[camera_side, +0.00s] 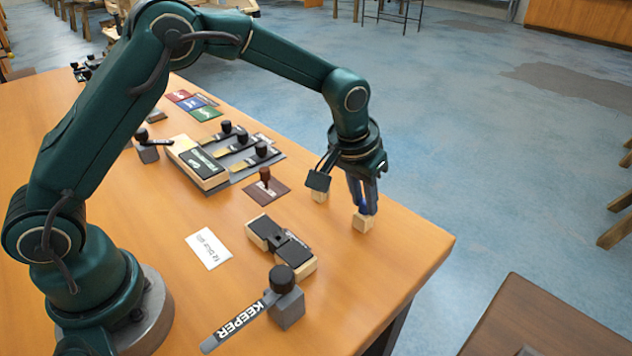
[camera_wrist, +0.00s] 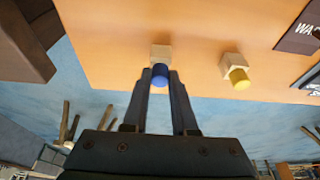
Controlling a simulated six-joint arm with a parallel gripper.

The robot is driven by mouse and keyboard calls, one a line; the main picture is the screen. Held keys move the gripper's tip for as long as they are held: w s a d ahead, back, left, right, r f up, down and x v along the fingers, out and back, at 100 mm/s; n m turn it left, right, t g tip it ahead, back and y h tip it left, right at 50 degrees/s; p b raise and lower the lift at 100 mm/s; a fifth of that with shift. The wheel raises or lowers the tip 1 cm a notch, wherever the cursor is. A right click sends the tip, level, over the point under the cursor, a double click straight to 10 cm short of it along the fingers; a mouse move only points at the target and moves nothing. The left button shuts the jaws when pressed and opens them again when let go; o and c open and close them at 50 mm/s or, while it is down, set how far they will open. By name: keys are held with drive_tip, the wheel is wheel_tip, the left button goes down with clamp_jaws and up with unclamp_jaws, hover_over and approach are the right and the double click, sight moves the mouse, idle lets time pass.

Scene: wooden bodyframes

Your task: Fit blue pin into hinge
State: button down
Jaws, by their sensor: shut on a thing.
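My gripper (camera_side: 366,208) points straight down near the table's right edge, shut on the blue pin (camera_side: 364,207). In the wrist view the pin (camera_wrist: 160,75) shows as a round blue end between the two fingertips (camera_wrist: 161,82). A small pale wooden block (camera_side: 362,223) stands directly under the pin. I cannot tell whether the pin's lower end sits in the block or is just clear of it. The hinge (camera_side: 282,245), black leaves on two pale wooden pieces with a dark knuckle between them, lies on the table to the left of my gripper.
A yellow pin (camera_wrist: 239,78) stands in another wooden block (camera_wrist: 232,61) close by. A grey block with a black knob and a KEEPER arm (camera_side: 238,318) stands in front of the hinge. A white card (camera_side: 208,249) lies left of it. A brown plate with a knob (camera_side: 265,187) lies behind.

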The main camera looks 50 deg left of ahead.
drive_tip(key=shift+r, duration=0.35)
drive_tip(key=shift+r, duration=1.75)
wheel_tip(320, 180, up, 5)
hover_over(281, 236)
drive_tip(key=s, duration=0.1)
drive_tip(key=shift+f, duration=2.95)
drive_tip(key=shift+f, duration=1.9)
